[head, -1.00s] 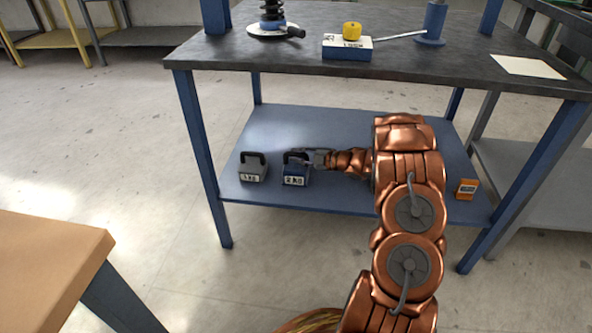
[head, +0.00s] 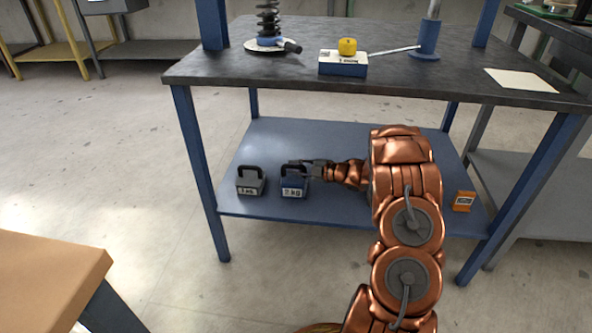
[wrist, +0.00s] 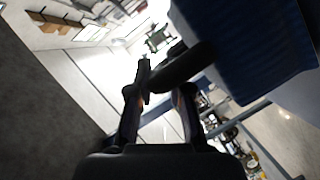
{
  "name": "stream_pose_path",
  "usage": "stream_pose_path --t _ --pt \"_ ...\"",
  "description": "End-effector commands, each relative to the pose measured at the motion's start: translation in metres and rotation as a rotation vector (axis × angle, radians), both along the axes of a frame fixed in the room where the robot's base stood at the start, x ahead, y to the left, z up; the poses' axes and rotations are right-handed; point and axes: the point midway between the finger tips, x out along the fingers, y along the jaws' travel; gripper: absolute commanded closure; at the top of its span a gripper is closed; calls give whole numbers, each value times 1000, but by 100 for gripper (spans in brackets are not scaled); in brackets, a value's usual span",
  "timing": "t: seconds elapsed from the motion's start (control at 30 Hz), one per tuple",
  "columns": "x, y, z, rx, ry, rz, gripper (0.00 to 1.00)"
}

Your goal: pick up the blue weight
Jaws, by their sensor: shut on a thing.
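The blue weight (head: 293,188), marked 2 KG and topped by a dark handle, stands upright on the blue lower shelf of the workbench, in the head view. My gripper (head: 300,164) reaches in from the right and is shut on its handle. I cannot see any gap under the weight. In the wrist view the weight's blue body (wrist: 245,45) fills the upper right. Its dark handle crosses between the fingers of my gripper (wrist: 163,88).
A grey weight (head: 250,181) marked 1 KG stands close to the left. An orange box (head: 464,201) sits at the shelf's right end. The bench top (head: 250,80) overhangs the shelf, with a blue leg (head: 203,180) at front left. The spring stand (head: 268,30) is on top.

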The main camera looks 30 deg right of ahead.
Motion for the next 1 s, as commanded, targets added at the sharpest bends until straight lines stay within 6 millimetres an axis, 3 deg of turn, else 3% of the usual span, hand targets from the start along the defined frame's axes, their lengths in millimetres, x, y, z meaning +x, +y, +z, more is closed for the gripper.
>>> stream_pose_path --t 0.03,0.23,0.47,1.0 --pt "1 -1 13 -1 -9 -2 100" --pt "1 -1 38 -2 -10 -2 100" --pt "-25 8 37 -1 -9 -2 100" --pt "-104 38 43 0 -6 -4 100"
